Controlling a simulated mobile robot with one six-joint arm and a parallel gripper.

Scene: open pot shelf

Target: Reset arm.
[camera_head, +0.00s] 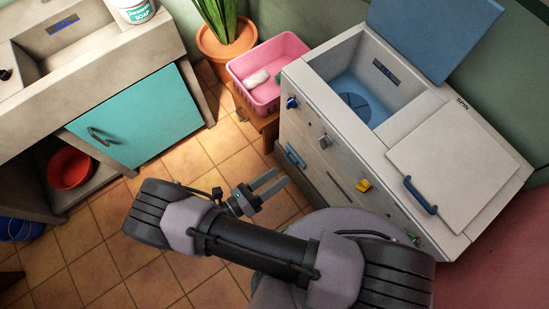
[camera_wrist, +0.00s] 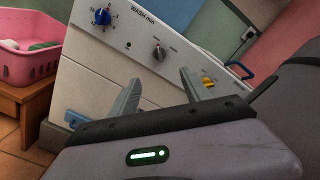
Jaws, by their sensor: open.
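My gripper (camera_head: 268,187) is open and empty, in front of the white washing machine (camera_head: 325,163). Its two grey fingers point to the upper right in the head view, with open space between them. In the wrist view my gripper (camera_wrist: 160,95) shows both fingers apart, with the machine's front panel (camera_wrist: 120,55) behind them. The fingers appear apart from the machine. My arm is bent across the lower middle of the head view.
The machine's blue lid (camera_head: 430,35) stands open over its tub. A pink basket (camera_head: 285,87) sits on a small wooden stool (camera_head: 268,123) beside a potted plant (camera_head: 212,45). A sink cabinet with a teal door (camera_head: 140,120) stands left.

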